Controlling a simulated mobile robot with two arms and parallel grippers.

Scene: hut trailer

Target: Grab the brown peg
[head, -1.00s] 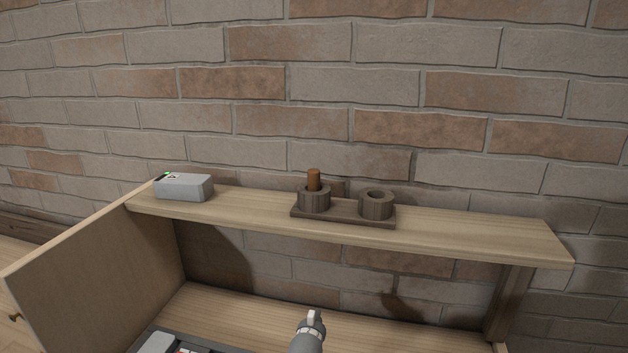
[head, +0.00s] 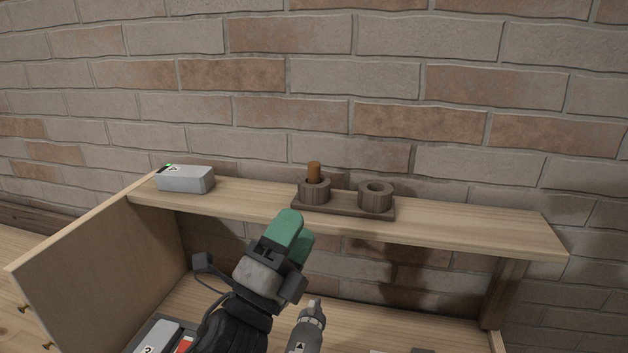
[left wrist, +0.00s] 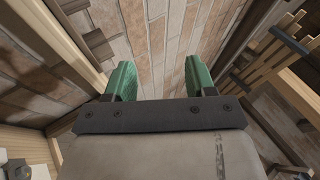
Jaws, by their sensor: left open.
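The brown peg (head: 314,172) stands upright in the left round holder (head: 314,192) of a dark wooden block. The block's base (head: 345,208) rests on the upper shelf. The right holder (head: 375,198) is empty. My left gripper (head: 297,233) has green fingers and is in front of the shelf, below and nearer than the peg. In the left wrist view its two green fingers (left wrist: 155,82) are apart with nothing between them. The peg cannot be made out in the left wrist view. My right gripper is not in view.
A grey box (head: 186,180) sits at the left end of the upper shelf (head: 460,226). A grey tool-like object (head: 307,330) stands below, near my left arm. Brick wall closes off the back. The shelf's right part is clear.

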